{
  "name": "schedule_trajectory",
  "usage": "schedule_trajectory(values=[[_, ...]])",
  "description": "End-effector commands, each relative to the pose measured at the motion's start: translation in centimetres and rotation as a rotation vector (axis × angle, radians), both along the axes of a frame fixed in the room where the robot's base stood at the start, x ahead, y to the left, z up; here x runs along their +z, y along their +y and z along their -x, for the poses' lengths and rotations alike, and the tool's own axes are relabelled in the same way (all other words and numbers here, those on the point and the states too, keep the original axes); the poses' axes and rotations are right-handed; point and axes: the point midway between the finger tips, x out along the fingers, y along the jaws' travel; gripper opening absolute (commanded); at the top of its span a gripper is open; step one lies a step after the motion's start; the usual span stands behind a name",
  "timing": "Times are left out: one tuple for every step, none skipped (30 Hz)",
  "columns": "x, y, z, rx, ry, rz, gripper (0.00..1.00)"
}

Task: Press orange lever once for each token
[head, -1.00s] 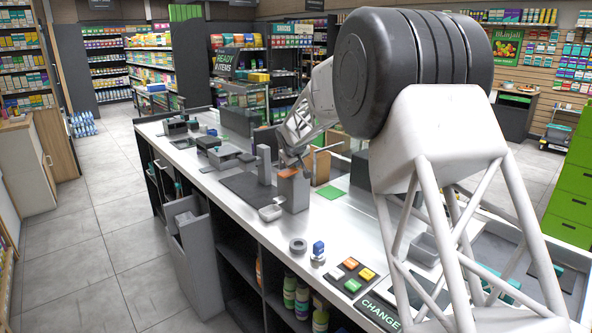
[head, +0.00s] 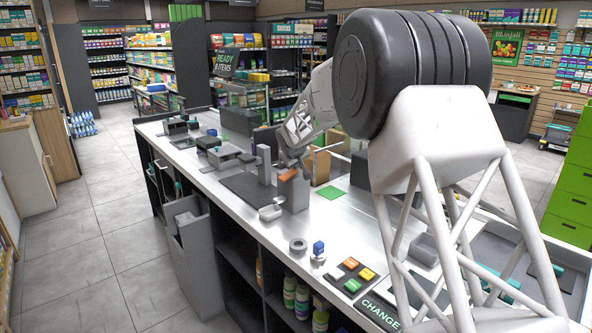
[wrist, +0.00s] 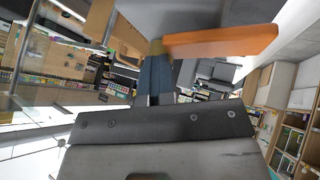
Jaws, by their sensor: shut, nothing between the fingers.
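The orange lever (head: 290,174) sits at the top of a grey box-like dispenser (head: 293,193) on the counter. Its orange part looks tilted in the head view. In the wrist view the orange lever (wrist: 222,41) is a bar just right of my fingers. My gripper (head: 286,159) is shut and empty, close above the lever; I cannot tell whether it touches. In the wrist view my gripper (wrist: 156,72) shows its narrow fingers together. A small grey cup (head: 270,212) stands in front of the dispenser. I cannot make out any tokens.
A dark pad (head: 312,270) with white, orange, yellow and green blocks lies near the counter's front. A blue-topped piece (head: 318,248) and a grey ring (head: 298,244) stand nearby. A grey post (head: 264,164) rises left of the dispenser. A green square (head: 331,192) lies to its right.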

Motion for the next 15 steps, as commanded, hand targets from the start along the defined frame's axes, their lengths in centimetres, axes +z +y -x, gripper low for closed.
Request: schedule_trajectory(values=[[-0.1, 0.0, 0.1, 0.001, 0.004, 0.001, 0.0], [0.0, 0.0, 0.0, 0.001, 0.002, 0.001, 0.0], [0.2, 0.0, 0.0, 0.001, 0.002, 0.001, 0.0], [0.4, 0.0, 0.0, 0.001, 0.002, 0.001, 0.0], [0.6, 0.0, 0.0, 0.001, 0.001, 0.001, 0.0], [0.8, 0.0, 0.0, 0.001, 0.0, 0.001, 0.0], [0.9, 0.0, 0.0, 0.001, 0.0, 0.001, 0.0], [1.1, 0.0, -0.1, 0.001, 0.0, 0.001, 0.0], [1.3, -0.1, -0.1, 0.0, 0.0, 0.0, 0.0], [1.4, -0.1, -0.1, 0.0, 0.0, 0.0, 0.0], [1.5, -0.1, -0.1, 0.0, 0.0, 0.0, 0.0], [1.6, -0.1, -0.1, -0.001, 0.0, -0.001, 0.0], [1.7, -0.1, -0.1, -0.001, 0.0, -0.001, 0.0], [1.7, -0.1, -0.1, -0.001, 0.0, -0.001, 0.0], [1.8, -0.1, -0.1, -0.001, 0.0, -0.001, 0.0]])
